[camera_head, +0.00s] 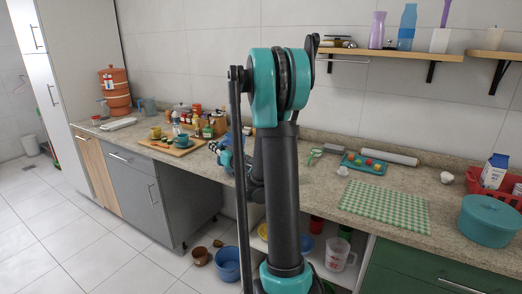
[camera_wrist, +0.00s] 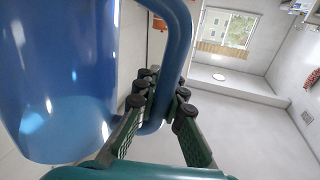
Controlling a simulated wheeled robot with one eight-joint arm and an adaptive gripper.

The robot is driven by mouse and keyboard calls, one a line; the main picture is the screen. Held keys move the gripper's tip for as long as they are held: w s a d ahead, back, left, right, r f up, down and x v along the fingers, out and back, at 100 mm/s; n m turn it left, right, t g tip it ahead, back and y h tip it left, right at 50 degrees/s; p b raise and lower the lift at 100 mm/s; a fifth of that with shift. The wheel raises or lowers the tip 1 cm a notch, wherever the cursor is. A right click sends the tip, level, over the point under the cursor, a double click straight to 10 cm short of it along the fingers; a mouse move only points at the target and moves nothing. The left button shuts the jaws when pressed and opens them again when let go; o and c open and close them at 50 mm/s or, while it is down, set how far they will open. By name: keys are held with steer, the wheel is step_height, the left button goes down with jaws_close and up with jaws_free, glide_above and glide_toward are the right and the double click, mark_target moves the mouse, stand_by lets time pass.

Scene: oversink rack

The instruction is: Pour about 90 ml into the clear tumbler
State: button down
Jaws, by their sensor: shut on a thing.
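A large glossy blue jug (camera_wrist: 65,75) fills the left of the wrist view. My gripper (camera_wrist: 161,98) is shut on its blue handle (camera_wrist: 178,40), with dark green fingers on both sides of it. The jug's mouth and contents are not visible. In the head view, my gripper is mostly hidden behind my arm, and a bit of blue shows there, over the counter. A small bluish, glassy vessel (camera_head: 149,106) stands at the far left of the counter; I cannot tell whether it is the clear tumbler.
An orange dispenser (camera_head: 115,90) stands on the far-left counter. A wooden board (camera_head: 165,150) carries cups, with bottles and jars behind. A green checked cloth (camera_head: 385,207), a teal tray (camera_head: 366,171) and a teal pot (camera_head: 489,221) occupy the right counter.

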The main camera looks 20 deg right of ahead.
steer(key=shift+w+a+f+n+g+b, duration=0.1)
steer(key=shift+a+f+n+g+b, duration=0.25)
steer(key=shift+f+n, duration=0.5)
